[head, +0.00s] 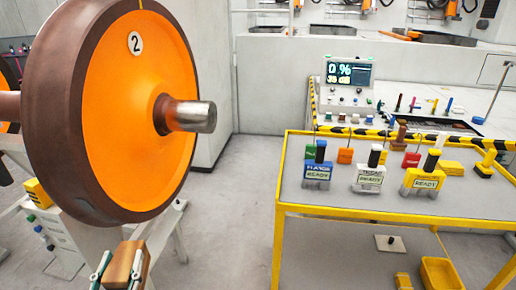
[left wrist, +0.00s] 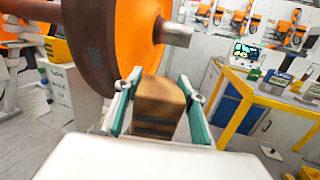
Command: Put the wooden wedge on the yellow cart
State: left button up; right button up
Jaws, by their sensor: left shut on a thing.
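The wooden wedge (head: 127,263) is a brown block at the bottom left of the head view, below the big wheel. My left gripper (head: 122,270) is shut on it, with a green-padded finger on each side. In the left wrist view the wedge (left wrist: 158,105) sits between the two fingers of my left gripper (left wrist: 160,108). The yellow cart (head: 345,212) stands to the right, apart from the gripper, with a grey top and yellow frame. It also shows at the right of the left wrist view (left wrist: 262,97). My right gripper is not in view.
An orange wheel (head: 122,110) with a brown rim and protruding axle stub (head: 192,116) stands close above the gripper. Several labelled blocks (head: 318,170) and small tools occupy the cart top; its near left part looks bare. A control console (head: 348,80) stands behind. Open floor separates wheel and cart.

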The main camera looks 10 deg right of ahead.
aim_at(484, 198)
jog(key=l+z, duration=0.5)
jog(key=l, duration=2.7)
